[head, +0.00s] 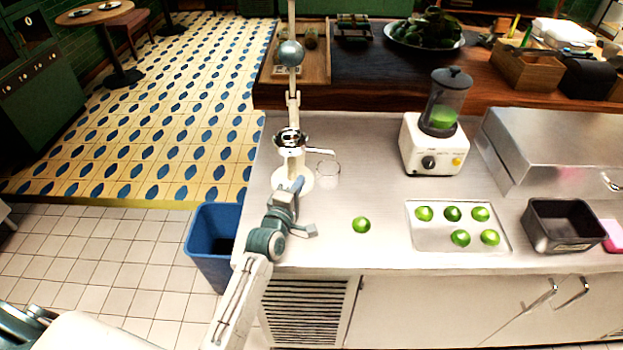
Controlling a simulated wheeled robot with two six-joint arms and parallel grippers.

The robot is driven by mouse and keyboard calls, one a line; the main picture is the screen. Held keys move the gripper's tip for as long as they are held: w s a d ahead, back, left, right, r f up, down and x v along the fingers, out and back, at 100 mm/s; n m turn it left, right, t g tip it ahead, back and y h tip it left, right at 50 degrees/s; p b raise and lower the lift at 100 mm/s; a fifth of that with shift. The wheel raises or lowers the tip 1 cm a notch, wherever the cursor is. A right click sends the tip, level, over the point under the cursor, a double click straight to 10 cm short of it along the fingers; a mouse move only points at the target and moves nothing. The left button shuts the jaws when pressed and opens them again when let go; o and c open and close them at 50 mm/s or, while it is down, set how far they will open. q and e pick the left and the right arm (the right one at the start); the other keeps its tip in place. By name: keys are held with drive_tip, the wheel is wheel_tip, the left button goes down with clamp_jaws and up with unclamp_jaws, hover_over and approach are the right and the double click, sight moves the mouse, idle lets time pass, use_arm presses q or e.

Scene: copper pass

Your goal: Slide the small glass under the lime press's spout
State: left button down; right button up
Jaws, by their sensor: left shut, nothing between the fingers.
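The lime press (291,140) is a cream, upright stand with a metal cup and a raised lever topped by a grey ball. It stands near the left end of the steel counter. The small glass (327,173) is clear and stands just to the right of the press's base. My left gripper (298,184) is shut and empty, with its tip in front of the press's base and left of the glass. It hides part of the base. I cannot tell whether it touches the press. My right gripper is not in view.
A lime (361,225) lies on the counter, right of my left gripper. A tray (415,243) with several limes, a blender (431,145) and a black bin (565,226) stand farther right. A blue bin (208,240) stands beside the counter's left edge. Counter between glass and blender is clear.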

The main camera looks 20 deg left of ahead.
sight(320, 176)
use_arm(q)
drive_tip(key=w+d, duration=0.2)
drive_tip(key=shift+d, duration=0.35)
drive_tip(key=shift+w+d, duration=0.1)
drive_tip(key=shift+d, duration=0.05)
drive_tip(key=shift+w+d+r+p, duration=0.1)
drive_tip(key=shift+w+d+p, duration=0.35)
drive_tip(key=shift+w+d, duration=0.35)
drive_tip(key=shift+s+a, duration=0.15)
